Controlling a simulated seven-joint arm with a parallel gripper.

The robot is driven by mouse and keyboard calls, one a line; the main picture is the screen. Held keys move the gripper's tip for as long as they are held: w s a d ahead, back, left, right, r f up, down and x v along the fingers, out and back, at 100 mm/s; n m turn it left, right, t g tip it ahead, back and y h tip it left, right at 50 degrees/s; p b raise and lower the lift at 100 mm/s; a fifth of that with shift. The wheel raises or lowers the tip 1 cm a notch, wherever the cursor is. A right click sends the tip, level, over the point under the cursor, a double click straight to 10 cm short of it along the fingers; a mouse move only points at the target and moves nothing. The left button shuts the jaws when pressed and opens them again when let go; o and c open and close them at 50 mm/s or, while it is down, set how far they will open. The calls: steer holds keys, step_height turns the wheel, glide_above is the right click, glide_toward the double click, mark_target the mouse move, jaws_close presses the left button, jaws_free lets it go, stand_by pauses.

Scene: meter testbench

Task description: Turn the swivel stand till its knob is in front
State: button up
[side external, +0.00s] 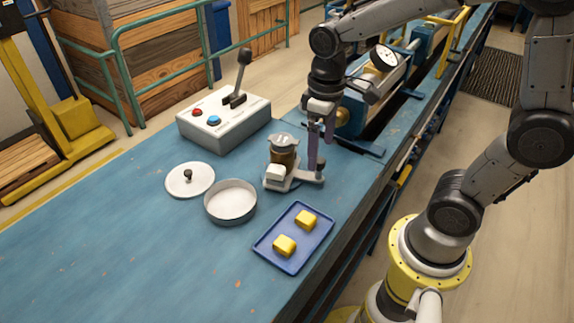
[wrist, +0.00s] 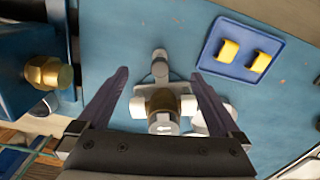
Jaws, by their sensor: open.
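The swivel stand (side external: 284,160) stands on the blue bench, with a brown-gold body, a grey top and a pale base with a white block on its front left. In the wrist view the stand (wrist: 163,104) lies between my fingers. A grey arm with a rounded end, which looks like the knob (wrist: 160,68), points up the picture. In the side view this arm reaches to the right of the stand, partly hidden by a finger. My gripper (wrist: 160,76) is open, its fingers on either side of the knob with gaps. My gripper (side external: 318,160) points down beside the stand.
A blue tray (side external: 262,248) with two yellow blocks lies in front of the stand. A round grey pan (side external: 230,205) and a white lid (side external: 189,180) are to its left. A control box (side external: 222,128) with lever stands behind. A blue gauge fixture (side external: 385,62) is behind right.

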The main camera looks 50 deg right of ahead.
steer(key=shift+f, duration=1.15)
steer(key=c, duration=0.4)
steer(key=shift+o, duration=0.2)
